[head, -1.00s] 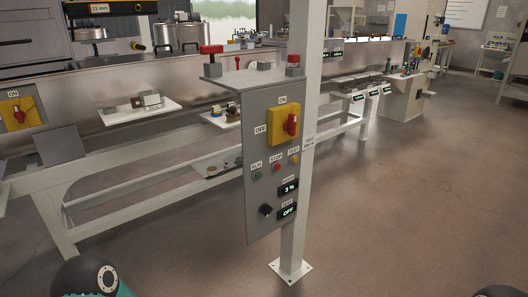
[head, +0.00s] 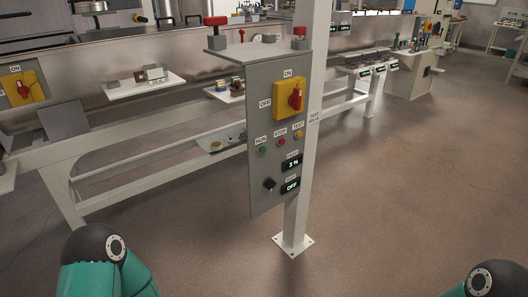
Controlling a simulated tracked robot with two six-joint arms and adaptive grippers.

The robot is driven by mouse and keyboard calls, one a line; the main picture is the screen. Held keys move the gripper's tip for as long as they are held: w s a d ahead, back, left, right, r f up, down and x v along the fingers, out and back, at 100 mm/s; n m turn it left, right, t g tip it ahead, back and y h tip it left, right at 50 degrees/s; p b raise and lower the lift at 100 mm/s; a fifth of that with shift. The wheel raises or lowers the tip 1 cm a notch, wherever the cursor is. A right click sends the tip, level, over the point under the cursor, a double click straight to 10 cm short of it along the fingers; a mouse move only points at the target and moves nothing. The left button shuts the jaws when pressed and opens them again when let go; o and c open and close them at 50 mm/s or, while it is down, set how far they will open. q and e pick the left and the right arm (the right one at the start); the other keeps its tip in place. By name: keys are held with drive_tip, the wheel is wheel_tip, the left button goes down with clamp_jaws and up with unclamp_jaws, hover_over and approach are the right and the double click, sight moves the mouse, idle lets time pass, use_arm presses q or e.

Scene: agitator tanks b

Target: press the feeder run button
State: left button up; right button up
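The grey control panel (head: 263,200) is fixed to a pale upright post in the middle of the head view. The green run button (head: 262,150) sits under a "RUN" label on the panel's left side. A red stop button (head: 281,142) and an amber test button (head: 299,134) are in the same row to its right. Nothing touches or covers the run button. Only teal and black links of my arms show at the bottom left and bottom right, well apart from the panel. Neither gripper is in view.
Above the buttons is a red rotary switch on a yellow plate (head: 283,104). Below are a display reading "3 %" (head: 292,163), a black knob (head: 269,184) and a display reading "OFF" (head: 291,186). A pale bench frame (head: 140,182) runs behind; the floor (head: 400,190) at right is clear.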

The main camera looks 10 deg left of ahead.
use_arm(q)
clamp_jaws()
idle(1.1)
